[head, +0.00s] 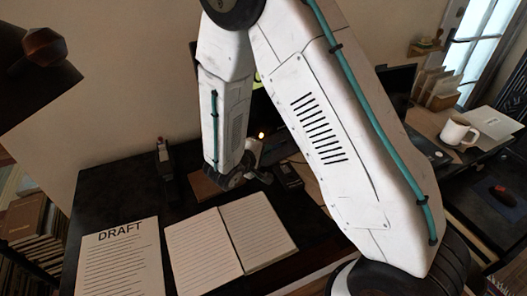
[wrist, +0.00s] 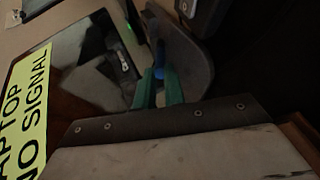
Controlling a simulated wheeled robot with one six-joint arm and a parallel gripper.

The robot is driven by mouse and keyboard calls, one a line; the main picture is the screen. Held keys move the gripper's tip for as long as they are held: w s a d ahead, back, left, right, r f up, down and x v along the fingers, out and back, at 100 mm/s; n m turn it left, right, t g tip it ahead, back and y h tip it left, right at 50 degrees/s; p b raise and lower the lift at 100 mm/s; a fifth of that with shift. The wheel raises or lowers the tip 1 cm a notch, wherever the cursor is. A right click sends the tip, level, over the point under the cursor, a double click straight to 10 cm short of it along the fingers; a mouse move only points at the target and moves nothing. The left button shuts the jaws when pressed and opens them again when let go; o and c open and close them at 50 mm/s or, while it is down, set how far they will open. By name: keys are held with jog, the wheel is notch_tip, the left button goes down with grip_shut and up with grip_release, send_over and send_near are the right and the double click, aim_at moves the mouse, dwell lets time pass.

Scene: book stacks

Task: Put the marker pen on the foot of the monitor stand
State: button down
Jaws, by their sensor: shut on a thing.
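In the wrist view my gripper (wrist: 160,82) has its two teal fingers shut on a small blue piece, which looks like the marker pen (wrist: 160,70). Most of the pen is hidden or too dark to make out. A grey plate with a rounded edge (wrist: 193,62) lies just behind the fingers and looks like the foot of the monitor stand. I cannot tell whether the pen touches it. The monitor screen (wrist: 40,85), with a yellow "NO SIGNAL" panel, fills the left. In the head view my arm hides most of the monitor, and the pen cannot be made out.
In the head view an open lined notebook (head: 225,245) and a "DRAFT" sheet (head: 120,260) lie on the dark desk. A dark upright object (head: 164,160) stands behind them. A white mug (head: 457,132) is at the right. A grey object (wrist: 208,14) is near the plate in the wrist view.

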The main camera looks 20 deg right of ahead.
jog(key=c, duration=1.5)
grip_release()
jog(key=shift+f, duration=0.1)
